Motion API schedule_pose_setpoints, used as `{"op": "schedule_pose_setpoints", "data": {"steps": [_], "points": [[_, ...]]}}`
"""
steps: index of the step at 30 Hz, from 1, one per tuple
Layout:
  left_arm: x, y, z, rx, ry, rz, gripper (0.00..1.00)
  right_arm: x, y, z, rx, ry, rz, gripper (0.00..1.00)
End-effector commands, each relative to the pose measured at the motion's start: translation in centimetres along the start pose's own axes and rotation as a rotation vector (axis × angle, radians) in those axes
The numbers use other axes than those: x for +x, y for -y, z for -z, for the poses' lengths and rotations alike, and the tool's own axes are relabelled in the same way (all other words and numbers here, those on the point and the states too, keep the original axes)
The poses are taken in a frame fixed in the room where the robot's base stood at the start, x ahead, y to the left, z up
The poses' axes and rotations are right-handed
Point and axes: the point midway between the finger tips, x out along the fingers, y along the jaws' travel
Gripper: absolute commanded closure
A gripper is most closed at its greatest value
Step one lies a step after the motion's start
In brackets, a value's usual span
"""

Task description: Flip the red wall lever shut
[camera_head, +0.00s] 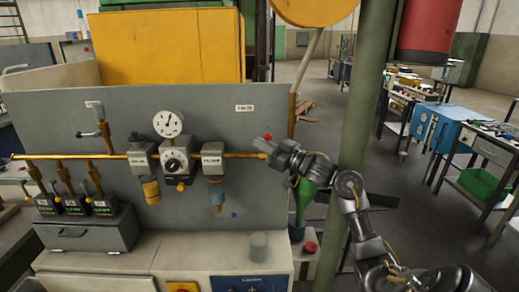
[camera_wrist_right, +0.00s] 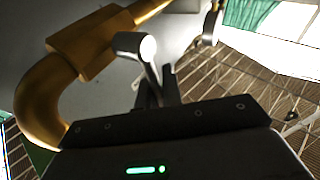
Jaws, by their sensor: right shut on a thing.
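The right end of the brass pipe (camera_head: 245,155) on the grey wall panel is where my right gripper (camera_head: 272,148) sits. A small red tip (camera_head: 267,137), which looks like part of the red wall lever, shows right at the fingers. My right gripper is shut on the lever; the fingers hide most of it, so its exact angle is unclear. In the right wrist view a pale grey rod with a rounded end (camera_wrist_right: 134,45) stands by the dark fingers (camera_wrist_right: 160,88), in front of a brass valve body (camera_wrist_right: 88,42). My left gripper is not in view.
Left of my right gripper, the panel carries a round gauge (camera_head: 168,123), a regulator (camera_head: 176,160) and filter bowls. A green post (camera_head: 352,110) stands close by my right arm.

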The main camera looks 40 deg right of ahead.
Motion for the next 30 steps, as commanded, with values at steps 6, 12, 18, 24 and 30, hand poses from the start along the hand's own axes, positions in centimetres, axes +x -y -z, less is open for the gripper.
{"op": "schedule_pose_setpoints", "data": {"steps": [6,12,18,24,30], "points": [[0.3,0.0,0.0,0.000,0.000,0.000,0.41,-0.3,-0.2,0.2,0.040,-0.062,-0.010,1.00],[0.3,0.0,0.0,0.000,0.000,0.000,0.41,-0.3,-0.2,0.2,0.039,-0.061,-0.010,0.88],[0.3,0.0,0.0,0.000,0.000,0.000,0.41,-0.3,-0.2,0.2,0.039,-0.060,-0.010,0.70],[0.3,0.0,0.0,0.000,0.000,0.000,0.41,-0.4,-0.2,0.2,0.038,-0.060,-0.010,0.70],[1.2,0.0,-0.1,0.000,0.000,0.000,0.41,-2.2,-0.2,-0.3,0.035,-0.057,-0.010,0.70]]}}
